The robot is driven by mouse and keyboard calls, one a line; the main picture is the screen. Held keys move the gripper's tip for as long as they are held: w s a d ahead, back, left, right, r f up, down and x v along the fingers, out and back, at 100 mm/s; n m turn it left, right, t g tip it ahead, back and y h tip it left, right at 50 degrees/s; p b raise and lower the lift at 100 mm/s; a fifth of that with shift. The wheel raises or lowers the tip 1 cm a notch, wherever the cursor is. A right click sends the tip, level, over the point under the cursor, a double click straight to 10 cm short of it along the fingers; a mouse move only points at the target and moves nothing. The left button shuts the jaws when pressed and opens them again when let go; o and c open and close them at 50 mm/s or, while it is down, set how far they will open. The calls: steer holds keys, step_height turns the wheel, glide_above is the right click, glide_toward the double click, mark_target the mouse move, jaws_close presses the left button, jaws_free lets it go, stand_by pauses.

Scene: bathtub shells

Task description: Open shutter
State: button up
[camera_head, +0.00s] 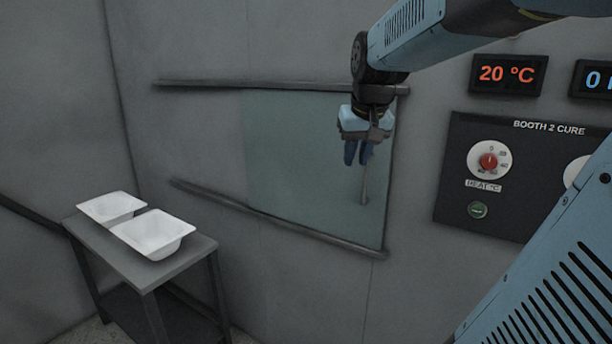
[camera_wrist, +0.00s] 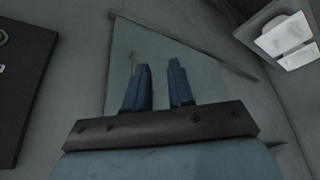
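The shutter (camera_head: 300,150) is a pale grey-green flat panel on the wall, held between an upper rail (camera_head: 215,84) and a lower rail (camera_head: 225,204). It fills the right part of the rails; plain wall shows between them at the left. A thin upright handle (camera_head: 365,187) is near the panel's right edge. My gripper (camera_head: 357,158) is in front of the panel's right part, by the handle's upper end. In the wrist view, my gripper's two blue fingers (camera_wrist: 159,66) are apart, with the shutter (camera_wrist: 121,50) behind them. No held object shows between them. Contact with the handle cannot be told.
A dark control panel (camera_head: 500,205) with a red knob and a green button is on the wall at the right, below lit displays (camera_head: 508,74). A grey table (camera_head: 185,264) with two white trays (camera_head: 153,233) stands at lower left.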

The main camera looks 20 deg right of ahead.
steer(key=m, duration=0.1)
glide_toward(367, 172)
steer(key=shift+g, duration=0.3)
steer(key=x, duration=1.1)
steer(key=shift+w+f, duration=0.2)
steer(key=shift+w, duration=0.15)
jaws_close()
